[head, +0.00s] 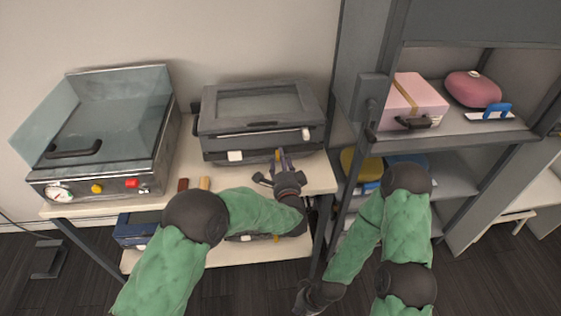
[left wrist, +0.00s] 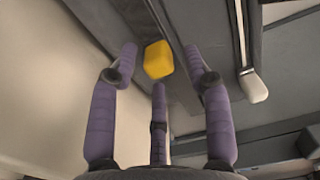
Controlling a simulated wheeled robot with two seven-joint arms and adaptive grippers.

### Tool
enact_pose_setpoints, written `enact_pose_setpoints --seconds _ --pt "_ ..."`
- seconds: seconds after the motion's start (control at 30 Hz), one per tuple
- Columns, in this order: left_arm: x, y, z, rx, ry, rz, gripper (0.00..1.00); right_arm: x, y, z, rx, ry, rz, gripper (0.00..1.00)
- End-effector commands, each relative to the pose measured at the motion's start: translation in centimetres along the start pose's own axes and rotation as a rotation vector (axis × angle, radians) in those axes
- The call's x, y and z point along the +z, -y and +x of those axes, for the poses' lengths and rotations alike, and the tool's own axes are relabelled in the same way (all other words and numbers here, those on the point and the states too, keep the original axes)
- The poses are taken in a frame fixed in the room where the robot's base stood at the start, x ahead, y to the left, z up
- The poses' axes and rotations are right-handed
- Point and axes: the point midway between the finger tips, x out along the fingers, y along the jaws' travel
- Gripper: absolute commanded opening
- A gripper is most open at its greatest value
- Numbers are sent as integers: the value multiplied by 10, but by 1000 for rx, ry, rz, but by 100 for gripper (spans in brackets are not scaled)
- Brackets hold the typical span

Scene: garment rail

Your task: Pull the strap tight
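A grey case (head: 262,105) with a window in its lid stands on the middle of the bench. A small yellow block (head: 277,154) is on its front, with pale tabs on either side. My left gripper (head: 281,160) is at the case's front. In the left wrist view its purple fingers (left wrist: 160,62) are spread apart around the yellow block (left wrist: 158,60), with gaps visible. A thin strip with a pale end (left wrist: 254,88) lies to the right. A tan strap (head: 405,95) crosses a pink box (head: 412,103) on the right shelf. My right gripper (head: 315,296) is low; its fingers are unclear.
A machine with a glass lid (head: 105,110) stands on the bench (head: 75,209) at left. Brown and tan handles lie before the case. A grey cabinet (head: 355,105) stands at right; its upper shelf also holds a pink rounded item (head: 473,90) and a blue-handled tool (head: 496,111).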

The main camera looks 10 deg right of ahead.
Motion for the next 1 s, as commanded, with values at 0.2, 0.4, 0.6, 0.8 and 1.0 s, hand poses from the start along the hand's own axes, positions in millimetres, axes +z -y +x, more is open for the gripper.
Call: enact_pose_setpoints --seconds 0.2,0.4,0.6,0.8,1.0 --pt "1 0 -1 1 1 0 49 0 0 0 0 0 0 0" --pt "0 0 -22 1 -1 1 49 0 0 0 0 0 0 0" --pt "-1 0 -62 1 -2 2 49 0 0 0 0 0 0 0" --pt "-1 0 -98 0 -2 1 49 0 0 0 0 0 0 0" --pt "0 0 -116 0 0 -1 49 0 0 0 0 0 0 0"
